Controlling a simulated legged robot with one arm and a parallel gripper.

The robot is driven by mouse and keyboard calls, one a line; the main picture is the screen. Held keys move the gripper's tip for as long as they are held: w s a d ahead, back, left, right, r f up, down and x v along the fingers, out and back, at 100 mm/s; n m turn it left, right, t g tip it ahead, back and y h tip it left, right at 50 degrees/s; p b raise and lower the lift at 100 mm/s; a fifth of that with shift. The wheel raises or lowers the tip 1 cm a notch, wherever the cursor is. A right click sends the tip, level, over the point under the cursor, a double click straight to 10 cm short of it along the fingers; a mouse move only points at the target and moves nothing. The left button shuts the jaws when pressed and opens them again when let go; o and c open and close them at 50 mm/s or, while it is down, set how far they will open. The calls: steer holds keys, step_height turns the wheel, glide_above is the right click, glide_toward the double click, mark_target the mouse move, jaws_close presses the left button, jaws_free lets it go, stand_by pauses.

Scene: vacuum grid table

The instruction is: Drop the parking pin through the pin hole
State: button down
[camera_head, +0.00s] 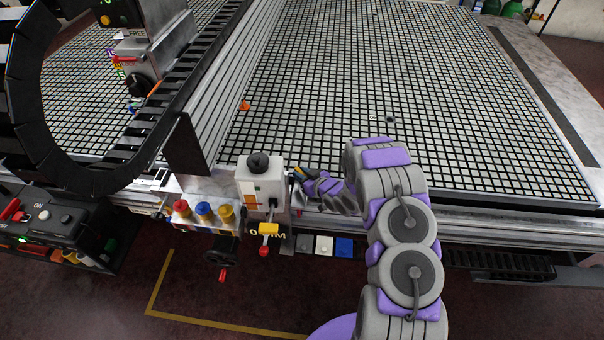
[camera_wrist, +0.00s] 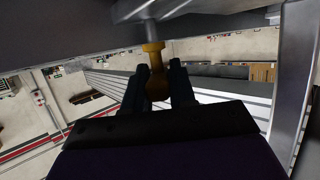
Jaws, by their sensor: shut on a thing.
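My gripper (camera_wrist: 163,72) has its two dark fingers closed around a yellow piece, which I take to be the parking pin (camera_wrist: 155,85). Above the fingers, a yellow collar meets a grey shaft that runs up to a grey part at the top of the wrist view. I cannot tell whether the two are joined. In the head view my gripper (camera_head: 300,173) is at the table's front edge, just right of a white box with a black knob (camera_head: 258,182). A small orange-yellow bit shows at its tip. I cannot make out the pin hole.
The gridded vacuum table (camera_head: 400,60) spreads behind my arm, mostly clear. A gantry beam (camera_head: 235,90) with a black cable chain crosses at left. A control box (camera_head: 50,220) stands at far left.

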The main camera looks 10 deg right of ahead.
steer(key=shift+f+b, duration=0.3)
steer(key=shift+f, duration=0.6)
steer(key=c, duration=0.8)
jaws_free()
steer(key=shift+s+a, duration=0.1)
steer(key=shift+c, duration=0.2)
steer(key=shift+s+d+r, duration=0.15)
steer(key=shift+s+d, duration=0.25)
steer(key=p+v, duration=0.1)
steer(key=v, duration=1.5)
steer(key=shift+s, duration=0.2)
steer(key=shift+a+r, duration=0.1)
